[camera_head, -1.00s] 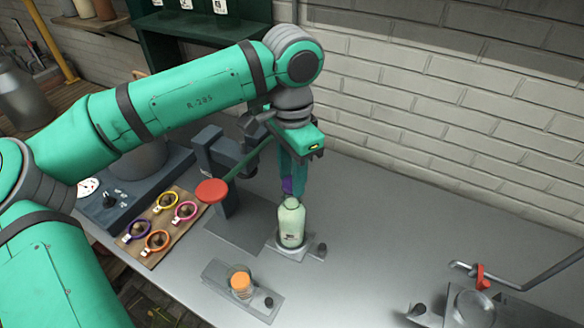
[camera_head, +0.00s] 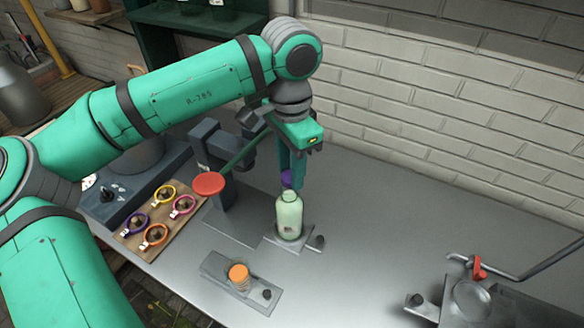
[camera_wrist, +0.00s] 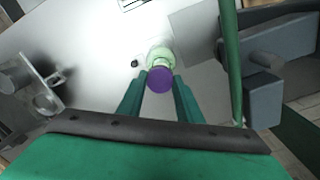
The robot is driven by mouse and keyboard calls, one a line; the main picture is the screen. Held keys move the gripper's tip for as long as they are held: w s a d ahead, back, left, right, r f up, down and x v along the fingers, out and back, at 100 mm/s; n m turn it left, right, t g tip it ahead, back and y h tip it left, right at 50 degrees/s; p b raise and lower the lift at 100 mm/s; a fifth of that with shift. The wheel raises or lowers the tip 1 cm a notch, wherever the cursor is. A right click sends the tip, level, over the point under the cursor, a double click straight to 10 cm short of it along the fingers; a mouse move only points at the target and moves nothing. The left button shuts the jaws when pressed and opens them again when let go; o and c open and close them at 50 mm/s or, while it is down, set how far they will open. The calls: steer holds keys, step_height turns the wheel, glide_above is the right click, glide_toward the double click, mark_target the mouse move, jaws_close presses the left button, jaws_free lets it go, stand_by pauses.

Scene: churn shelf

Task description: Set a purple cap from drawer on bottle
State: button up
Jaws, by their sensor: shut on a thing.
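The purple cap (camera_wrist: 160,80) is between my gripper's two green fingers in the wrist view, and it also shows in the head view (camera_head: 287,178). My gripper (camera_head: 290,180) is shut on the cap, pointing down. The pale green bottle (camera_head: 289,217) stands upright on a small metal plate directly below the gripper. In the wrist view the bottle (camera_wrist: 159,54) is partly hidden behind the cap. The cap is at or just above the bottle's mouth; I cannot tell whether they touch.
A press with a red round head (camera_head: 208,184) stands left of the bottle. A board (camera_head: 152,250) holds several coloured rings. An orange-topped item (camera_head: 239,272) sits on a plate in front. A metal fixture with a red handle (camera_head: 479,267) is at right. The counter between is clear.

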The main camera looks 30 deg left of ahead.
steer(key=shift+s+a+f, duration=0.1)
steer(key=shift+s+a+f, duration=0.25)
steer(key=shift+s+f, duration=0.05)
steer(key=shift+f, duration=0.2)
steer(key=shift+w+d+f, duration=0.1)
steer(key=shift+w, duration=0.05)
steer(key=shift+w+d+f, duration=0.1)
steer(key=shift+w+f, duration=0.15)
steer(key=shift+f, duration=0.15)
steer(key=shift+d, duration=0.1)
steer(key=shift+s+a+r, duration=0.1)
steer(key=shift+s+a, duration=0.15)
steer(key=shift+s, duration=0.1)
